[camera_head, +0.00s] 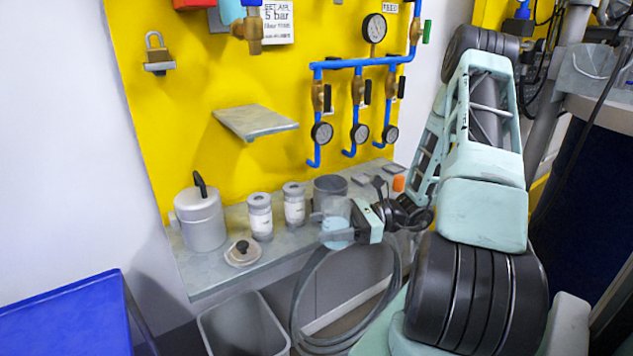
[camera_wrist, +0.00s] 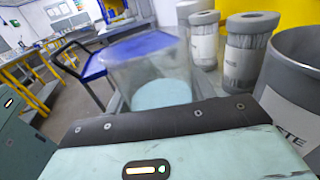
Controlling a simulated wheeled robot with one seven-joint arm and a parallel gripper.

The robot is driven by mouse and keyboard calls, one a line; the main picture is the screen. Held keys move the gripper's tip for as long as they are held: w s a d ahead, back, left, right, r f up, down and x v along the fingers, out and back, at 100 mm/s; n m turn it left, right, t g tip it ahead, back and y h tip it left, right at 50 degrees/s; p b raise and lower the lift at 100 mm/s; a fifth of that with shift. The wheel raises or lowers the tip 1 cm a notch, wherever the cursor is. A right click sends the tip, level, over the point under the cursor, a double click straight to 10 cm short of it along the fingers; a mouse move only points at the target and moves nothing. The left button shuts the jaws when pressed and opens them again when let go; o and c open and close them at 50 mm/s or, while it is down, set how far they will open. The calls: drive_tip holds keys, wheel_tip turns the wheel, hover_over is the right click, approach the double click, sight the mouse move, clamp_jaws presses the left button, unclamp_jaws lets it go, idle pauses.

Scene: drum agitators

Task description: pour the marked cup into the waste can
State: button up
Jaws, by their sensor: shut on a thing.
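My gripper (camera_head: 352,222) is shut on a clear cup (camera_head: 335,208), which has pale blue contents low inside it. I hold the cup roughly upright, in front of the grey ledge. In the wrist view the see-through cup (camera_wrist: 120,72) stands just beyond the gripper's dark edge, and the fingertips are hidden there. No mark on the cup can be made out. The waste can (camera_head: 330,186) is a dark grey open can on the ledge, just behind the cup. In the wrist view the waste can (camera_wrist: 300,75) is at the right, its label partly readable.
Two labelled jars (camera_head: 260,216) and a grey pot (camera_head: 202,222) with a black handle stand on the ledge (camera_head: 205,270). A round lid (camera_head: 243,253) lies in front. Gauges and blue pipes (camera_head: 340,64) are above. A floor bin (camera_head: 243,325) and a hose (camera_head: 300,290) are below.

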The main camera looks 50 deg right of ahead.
drive_tip(key=shift+w, duration=0.15)
drive_tip(key=shift+d+r+m, duration=0.15)
drive_tip(key=shift+m, duration=0.15)
drive_tip(key=shift+w+d+r+m, duration=0.2)
drive_tip(key=shift+w+r+m, duration=0.05)
drive_tip(key=shift+m, duration=0.35)
drive_tip(key=r+m+p, duration=0.1)
drive_tip(key=r, duration=0.1)
drive_tip(key=r+m+p, duration=0.1)
drive_tip(key=r+p, duration=0.1)
drive_tip(key=w+d+r+m+p, duration=0.1)
drive_tip(key=r, duration=0.2)
drive_tip(key=shift+t+y+p, duration=0.3)
drive_tip(key=shift+t+y, duration=0.1)
drive_tip(key=r+m, duration=0.1)
drive_tip(key=m, duration=0.1)
drive_tip(key=w+d+r+m+t+p, duration=0.1)
drive_tip(key=shift+w+d+r+m, duration=0.15)
drive_tip(key=shift+r+m, duration=0.2)
drive_tip(key=shift+m, duration=0.05)
